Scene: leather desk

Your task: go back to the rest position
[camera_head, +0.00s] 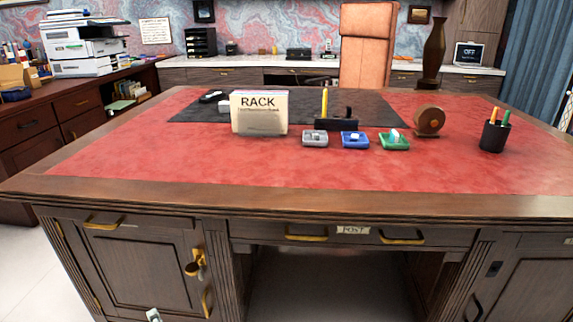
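Neither of my grippers can be made out in the head view. A small pale piece shows at the bottom edge, left of the middle, in front of the desk's left door; I cannot tell what it is. The large wooden desk (300,204) with a red leather top stands straight ahead. Its front edge runs across the whole view.
On the desk stand a RACK holder (259,113), small grey, blue and green trays (354,140), a round brown object (429,121) and a pen cup (494,136). A key bunch (195,266) hangs at the left door. The front leather strip is clear.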

